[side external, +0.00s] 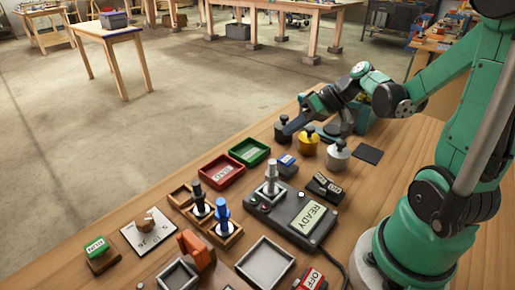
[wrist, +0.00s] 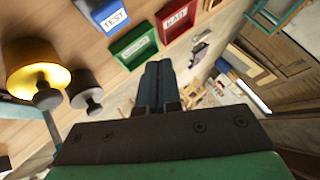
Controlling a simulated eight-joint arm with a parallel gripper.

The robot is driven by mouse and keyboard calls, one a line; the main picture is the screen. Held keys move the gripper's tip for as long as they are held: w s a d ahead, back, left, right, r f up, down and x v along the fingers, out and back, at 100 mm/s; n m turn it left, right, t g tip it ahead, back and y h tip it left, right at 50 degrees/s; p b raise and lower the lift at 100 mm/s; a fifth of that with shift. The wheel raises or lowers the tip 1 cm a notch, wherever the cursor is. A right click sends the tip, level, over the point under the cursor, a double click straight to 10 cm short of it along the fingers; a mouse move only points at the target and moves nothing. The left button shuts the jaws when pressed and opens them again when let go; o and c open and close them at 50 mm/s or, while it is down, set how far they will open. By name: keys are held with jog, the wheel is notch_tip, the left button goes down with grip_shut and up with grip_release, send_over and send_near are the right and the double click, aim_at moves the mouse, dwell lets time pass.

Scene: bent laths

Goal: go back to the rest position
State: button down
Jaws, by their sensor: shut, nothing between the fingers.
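My gripper (side external: 290,128) is in the air over the far part of the wooden table in the side external view. Its dark fingers point down and left, close to the black knobbed weight (side external: 282,133) in the picture; I cannot tell whether they touch. In the wrist view the two fingers of my gripper (wrist: 158,68) lie together, shut, with nothing held. The yellow knobbed weight (side external: 308,145) and a pale grey one (side external: 337,157) stand beside the black one. The yellow weight (wrist: 35,72) and a dark one (wrist: 85,88) show left of the fingers in the wrist view.
A green tray (side external: 262,146) and a red tray (side external: 222,183) lie left of the weights. A joystick box marked READY (side external: 293,222), pegs in a wooden holder (side external: 228,240) and grey trays (side external: 264,243) fill the near table. The dark flat pad (side external: 367,153) is bare.

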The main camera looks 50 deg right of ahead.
jog(key=shift+a, duration=0.1)
jog(key=a+r+h, duration=0.1)
jog(key=a, duration=0.2)
jog(key=s+a+r+n+h, duration=0.1)
jog(key=a+h, duration=0.1)
jog(key=a, duration=0.1)
jog(key=s+a+r+h, duration=0.1)
jog(key=a+h, duration=0.1)
jog(key=a, duration=0.1)
jog(key=shift+a+n+g, duration=0.15)
jog(key=shift+n+g, duration=0.15)
jog(key=shift+g, duration=0.1)
jog(key=shift+a+r+t, duration=0.3)
jog(key=shift+a+r, duration=0.05)
jog(key=w+d+r+g, duration=0.3)
jog(key=d+g, duration=0.4)
jog(key=d, duration=0.3)
jog(key=shift+r, duration=0.55)
